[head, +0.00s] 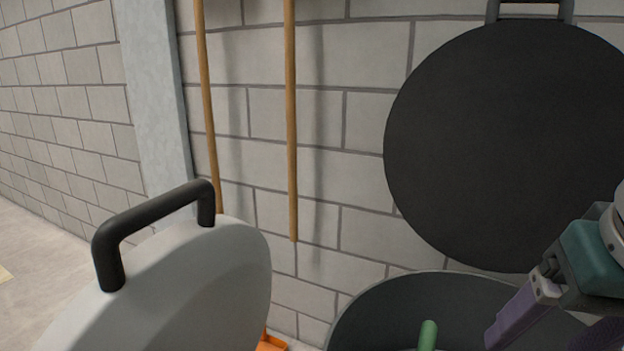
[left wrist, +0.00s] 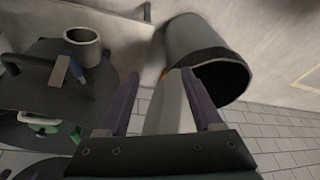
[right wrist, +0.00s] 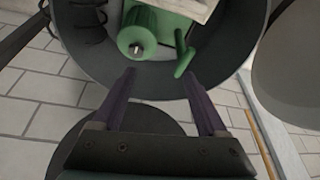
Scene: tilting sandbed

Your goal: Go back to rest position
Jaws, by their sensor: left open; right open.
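My right gripper (head: 538,340) comes in from the right edge of the head view, its purple fingers pointing down toward a dark round basin (head: 370,310). In the right wrist view its fingers (right wrist: 158,74) are apart with nothing between them, below the basin's rim (right wrist: 160,80). My left gripper is out of the head view. In the left wrist view its fingers (left wrist: 160,73) are apart and empty, with a grey cylinder (left wrist: 200,45) with a dark open end beyond them. Neither gripper visibly holds anything.
A pale rounded body (head: 190,275) with a black handle (head: 155,225) stands front left. A black disc (head: 500,140) is at the wall, near wooden poles (head: 291,120). Green parts (right wrist: 145,30) lie in the basin. A grey cup (left wrist: 82,45) stands on a dark round surface (left wrist: 30,90).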

